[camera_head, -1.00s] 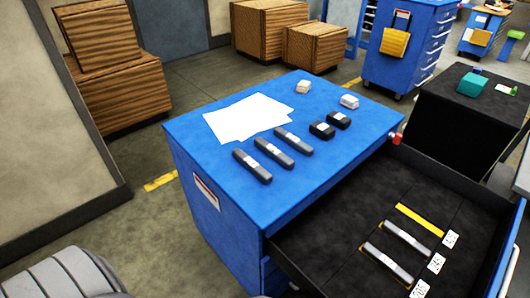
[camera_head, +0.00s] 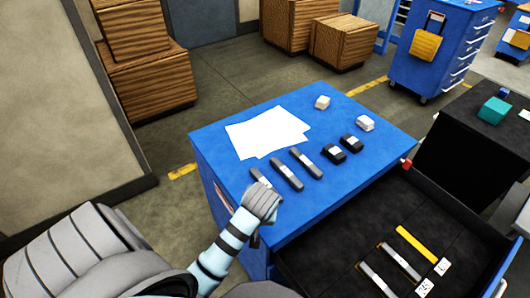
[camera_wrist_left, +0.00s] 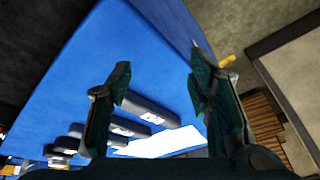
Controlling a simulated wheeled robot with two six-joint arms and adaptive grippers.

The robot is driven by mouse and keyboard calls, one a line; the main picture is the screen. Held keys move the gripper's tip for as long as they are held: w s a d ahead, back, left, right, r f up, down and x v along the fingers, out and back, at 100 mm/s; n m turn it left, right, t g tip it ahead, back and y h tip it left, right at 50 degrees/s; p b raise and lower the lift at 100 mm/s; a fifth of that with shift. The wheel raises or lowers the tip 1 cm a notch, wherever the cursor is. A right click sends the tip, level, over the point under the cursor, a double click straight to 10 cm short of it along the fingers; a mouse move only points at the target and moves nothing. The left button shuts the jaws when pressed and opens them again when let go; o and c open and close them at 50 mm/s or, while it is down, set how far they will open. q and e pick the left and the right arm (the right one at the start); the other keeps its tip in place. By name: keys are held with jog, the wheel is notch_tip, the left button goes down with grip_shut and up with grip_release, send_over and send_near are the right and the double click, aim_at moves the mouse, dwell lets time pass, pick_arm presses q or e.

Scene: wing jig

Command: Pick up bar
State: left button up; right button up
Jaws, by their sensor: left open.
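Three dark grey bars with white labels lie side by side on the blue cabinet top: a left bar (camera_head: 258,176), a middle bar (camera_head: 287,175) and a right bar (camera_head: 307,164). My left arm's wrist covers part of the left bar in the head view. In the left wrist view my left gripper (camera_wrist_left: 160,75) is open and empty, its two fingers spread. The nearest bar (camera_wrist_left: 150,109) shows between and beyond the fingers, apparently apart from them; the left finger overlaps its end. My right gripper is not in view.
Two black blocks (camera_head: 334,153), two white blocks (camera_head: 322,102) and white papers (camera_head: 262,134) are on the cabinet top (camera_head: 225,180). An open drawer (camera_head: 340,255) at the right holds two grey bars (camera_head: 401,262) and a yellow strip (camera_head: 417,244).

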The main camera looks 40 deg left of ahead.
aim_at(266, 183)
pick_arm(q)
jog(key=w+a+r+n+g+y, duration=0.1)
jog(key=w+a+r+n, duration=0.2)
jog(key=w+r+n, duration=0.75)
jog(key=w+a+f+b, duration=0.1)
jog(key=f, duration=0.3)
jog(key=w+a+f+m+b, duration=0.1)
jog(key=a+f+b, duration=0.1)
jog(key=f, duration=0.3)
jog(key=w+a+f+m+b, duration=0.1)
jog(key=a+f, duration=0.1)
jog(key=f, duration=0.3)
jog(key=shift+w+f+m+b, duration=0.15)
jog(key=shift+w+m+b, duration=0.1)
jog(key=shift+w+b, duration=0.1)
grip_shut()
